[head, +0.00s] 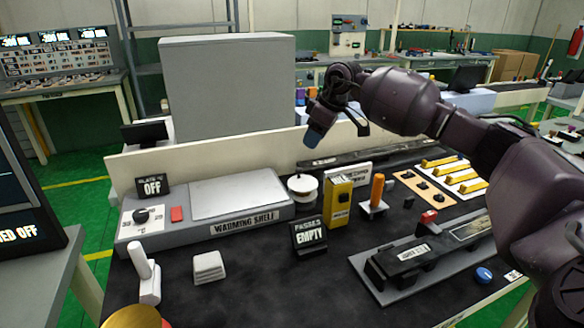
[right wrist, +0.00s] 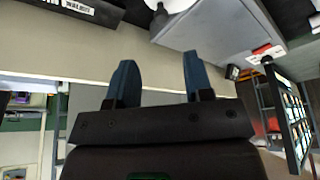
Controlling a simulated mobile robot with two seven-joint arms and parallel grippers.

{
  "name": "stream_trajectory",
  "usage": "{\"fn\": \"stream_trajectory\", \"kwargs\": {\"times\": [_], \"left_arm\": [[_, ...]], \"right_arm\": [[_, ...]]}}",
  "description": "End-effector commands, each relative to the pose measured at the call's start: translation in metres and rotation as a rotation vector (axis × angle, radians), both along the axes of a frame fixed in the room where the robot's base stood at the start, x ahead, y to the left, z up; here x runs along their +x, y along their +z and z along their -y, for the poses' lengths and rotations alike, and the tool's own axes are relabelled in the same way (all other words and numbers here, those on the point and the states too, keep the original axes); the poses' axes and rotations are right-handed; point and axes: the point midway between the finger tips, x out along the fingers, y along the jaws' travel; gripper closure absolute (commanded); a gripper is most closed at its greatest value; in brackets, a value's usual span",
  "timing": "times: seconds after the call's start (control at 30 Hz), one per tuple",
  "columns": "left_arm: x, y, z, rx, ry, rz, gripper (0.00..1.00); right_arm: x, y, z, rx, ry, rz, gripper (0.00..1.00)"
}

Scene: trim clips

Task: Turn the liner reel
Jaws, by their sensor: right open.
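A white round drum with a dark knob on top, which looks like the liner reel (head: 302,187), stands on the dark bench top between the warming shelf and a yellow box. Part of a white rounded thing, likely the same reel (right wrist: 178,4), shows at the top edge of the right wrist view. My right gripper (head: 315,136) is above and slightly right of the reel, apart from it, near the low cream back panel. Its blue fingers (right wrist: 158,75) are spread with nothing between them. My left gripper is not in view.
The warming shelf (head: 238,196) lies left of the reel. The yellow box (head: 339,203), an orange-handled lever (head: 377,192) and a "PASSES EMPTY" sign (head: 308,236) stand close by. A black clamp fixture (head: 420,256) is at front right. The front middle bench is mostly clear.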

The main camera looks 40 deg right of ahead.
Motion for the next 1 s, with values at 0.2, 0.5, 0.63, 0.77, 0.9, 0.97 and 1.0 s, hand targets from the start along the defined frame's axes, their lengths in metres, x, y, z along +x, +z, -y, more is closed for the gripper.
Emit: {"fn": "stream_trajectory", "kwargs": {"times": [0.2,0.5,0.63,0.77,0.9,0.97,1.0], "left_arm": [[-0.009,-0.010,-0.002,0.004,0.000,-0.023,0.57],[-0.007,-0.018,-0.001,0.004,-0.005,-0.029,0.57],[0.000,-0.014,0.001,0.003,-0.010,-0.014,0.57],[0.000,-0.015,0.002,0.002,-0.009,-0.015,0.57],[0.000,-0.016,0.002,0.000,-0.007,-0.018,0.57],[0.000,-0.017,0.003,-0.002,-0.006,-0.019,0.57],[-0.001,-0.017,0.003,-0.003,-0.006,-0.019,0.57]], "right_arm": [[0.008,-0.026,-0.006,0.002,0.002,-0.003,0.53],[0.025,-0.073,-0.017,0.003,0.004,-0.002,0.53],[0.030,-0.087,-0.020,0.003,0.003,-0.002,0.53],[0.033,-0.094,-0.021,0.002,0.004,0.000,0.53],[0.034,-0.096,-0.022,0.002,0.004,0.002,0.53],[0.034,-0.096,-0.022,0.001,0.004,0.003,0.53],[0.034,-0.096,-0.022,0.001,0.004,0.003,0.53]]}}
